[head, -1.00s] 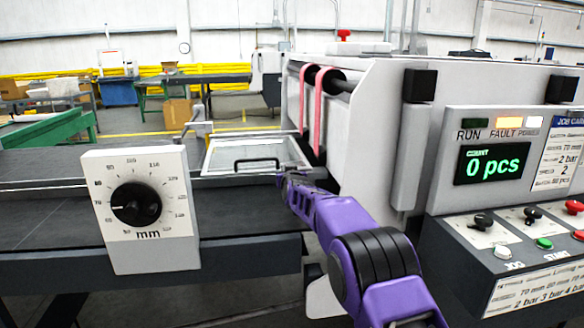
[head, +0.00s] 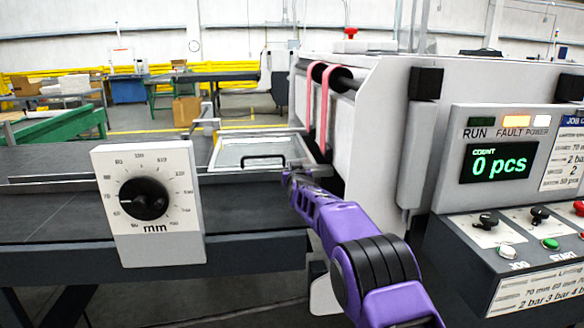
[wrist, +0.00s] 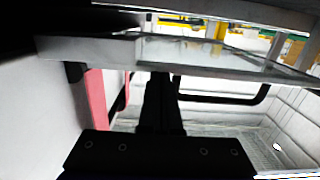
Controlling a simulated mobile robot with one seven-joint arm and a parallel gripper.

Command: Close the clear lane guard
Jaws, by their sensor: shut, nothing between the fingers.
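The clear lane guard (head: 228,155) is a see-through panel in a pale frame with a black bar handle (head: 263,161). In the head view it lies over the dark lane, beside the machine's white side wall. In the wrist view the guard (wrist: 205,52) crosses the upper picture nearly edge-on, with the handle (wrist: 262,93) below it. My gripper (head: 288,176) is at the guard's near right corner, right of the handle. In the wrist view my dark fingers (wrist: 160,90) are together and empty, left of the handle. Whether they touch the guard is unclear.
A white dial box marked mm (head: 148,203) stands at the lane's front edge. Pink belts (head: 322,105) and the white machine body (head: 370,130) are close on the right. The dark table (head: 50,215) at left is mostly clear.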

